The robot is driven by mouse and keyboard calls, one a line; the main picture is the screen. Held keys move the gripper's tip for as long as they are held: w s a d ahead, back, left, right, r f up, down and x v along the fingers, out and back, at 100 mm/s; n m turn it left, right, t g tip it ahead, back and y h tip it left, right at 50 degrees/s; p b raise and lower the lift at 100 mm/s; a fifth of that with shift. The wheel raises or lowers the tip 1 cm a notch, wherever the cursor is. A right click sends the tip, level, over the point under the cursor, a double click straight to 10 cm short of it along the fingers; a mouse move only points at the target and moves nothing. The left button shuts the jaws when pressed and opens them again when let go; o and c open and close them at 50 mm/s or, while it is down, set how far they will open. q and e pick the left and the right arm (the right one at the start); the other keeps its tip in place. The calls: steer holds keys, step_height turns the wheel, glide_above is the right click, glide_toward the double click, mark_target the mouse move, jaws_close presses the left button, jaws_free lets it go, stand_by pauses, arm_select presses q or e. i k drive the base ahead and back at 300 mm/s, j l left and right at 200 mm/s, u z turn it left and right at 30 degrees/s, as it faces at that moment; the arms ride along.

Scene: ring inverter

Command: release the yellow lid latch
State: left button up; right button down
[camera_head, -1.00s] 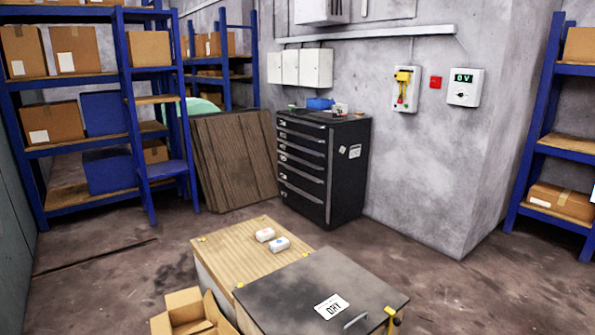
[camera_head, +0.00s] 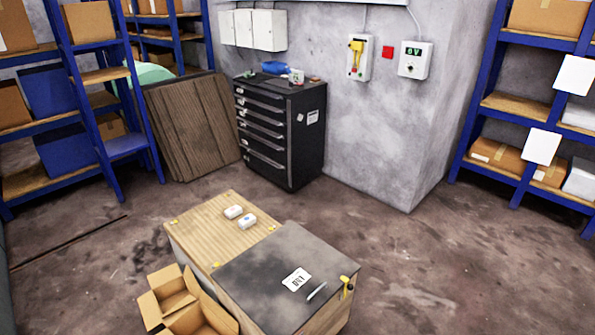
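The yellow lid latch (camera_head: 346,284) sits at the right front edge of a dark grey lid (camera_head: 255,270). The lid lies flat and closed on a wooden box. A white label (camera_head: 296,279) and a metal handle (camera_head: 317,291) are on the lid, close to the latch. The latch looks upright against the edge, but it is too small to tell its exact setting. Neither of my grippers is in view.
A light wooden surface (camera_head: 205,232) with two small white items (camera_head: 240,217) adjoins the lid. An open cardboard box (camera_head: 178,300) stands at front left. A black drawer cabinet (camera_head: 280,130) and blue shelves (camera_head: 470,130) stand behind. The floor right of the lid is clear.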

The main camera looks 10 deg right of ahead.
mark_target(347, 285)
steer(key=i+l+u, duration=0.1)
steer(key=l, duration=0.25)
steer(key=i+l+u, duration=0.15)
steer(key=i+l, duration=0.15)
steer(key=i+l+u, duration=0.1)
steer(key=l, duration=0.3)
steer(key=i+l+u, duration=0.1)
steer(key=l, duration=0.3)
steer(key=i+l+u, duration=0.15)
steer(key=l, duration=0.25)
steer(key=i+j, duration=0.05)
steer(key=i, duration=0.05)
